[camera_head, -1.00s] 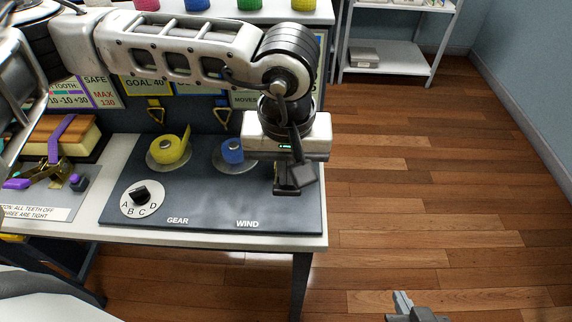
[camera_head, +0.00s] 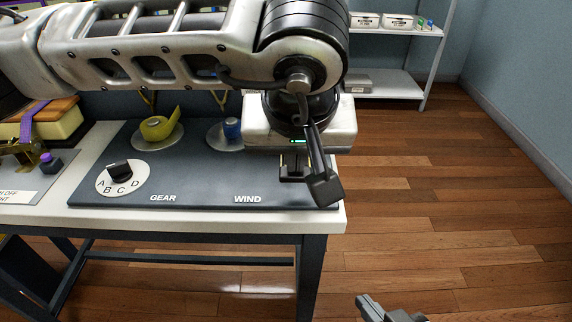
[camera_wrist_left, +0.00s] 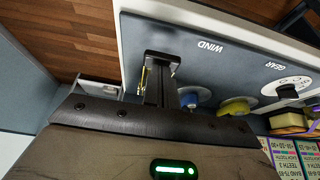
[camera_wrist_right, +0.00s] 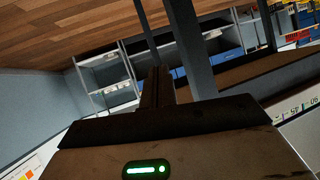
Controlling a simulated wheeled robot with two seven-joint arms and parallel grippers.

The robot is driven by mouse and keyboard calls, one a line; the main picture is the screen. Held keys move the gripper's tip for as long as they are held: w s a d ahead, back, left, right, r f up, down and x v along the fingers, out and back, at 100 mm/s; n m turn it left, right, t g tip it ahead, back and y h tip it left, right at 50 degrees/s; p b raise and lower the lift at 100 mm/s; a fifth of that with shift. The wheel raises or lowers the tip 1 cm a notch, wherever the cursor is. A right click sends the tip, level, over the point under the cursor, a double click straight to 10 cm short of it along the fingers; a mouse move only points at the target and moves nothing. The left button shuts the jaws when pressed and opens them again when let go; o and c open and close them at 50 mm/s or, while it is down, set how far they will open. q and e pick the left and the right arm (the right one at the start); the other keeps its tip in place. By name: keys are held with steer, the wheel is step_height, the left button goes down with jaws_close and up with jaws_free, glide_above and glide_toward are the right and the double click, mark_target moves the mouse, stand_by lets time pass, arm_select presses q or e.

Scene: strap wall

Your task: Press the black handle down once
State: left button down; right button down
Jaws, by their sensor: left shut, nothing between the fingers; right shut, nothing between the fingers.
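The black handle (camera_head: 322,188) is at the right end of the dark board, beside the WIND label, with its blocky grip towards the camera. In the left wrist view a black bracket-like part (camera_wrist_left: 172,57) shows at the fingertips. My left gripper (camera_head: 292,165) points down over this end of the board, and its white wrist body hides much of the mechanism. Its fingers are shut and empty in the left wrist view (camera_wrist_left: 155,75); I cannot tell whether they touch the handle. My right gripper (camera_head: 366,302) is low over the floor, away from the table. Its fingers (camera_wrist_right: 157,75) are shut and empty.
On the board (camera_head: 200,190) are a GEAR dial (camera_head: 120,172), a yellow strap spool (camera_head: 160,128) and a blue spool (camera_head: 231,130). A brass buckle device (camera_head: 25,155) is at the left. The floor to the right is clear up to a white shelf (camera_head: 385,85).

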arm_select(q)
steer(key=shift+s+f, duration=0.3)
steer(key=shift+f, duration=0.1)
steer(key=shift+r, duration=0.2)
steer(key=r+p, duration=0.1)
steer(key=r, duration=0.2)
steer(key=r+p, duration=0.1)
steer(key=r, duration=0.1)
steer(key=shift+w+p, duration=0.35)
steer(key=shift+w, duration=0.05)
steer(key=v, duration=0.9)
steer(key=shift+s, duration=0.4)
arm_select(e)
steer(key=shift+d+r, duration=0.15)
steer(key=shift+r, duration=0.3)
steer(key=shift+w, duration=0.1)
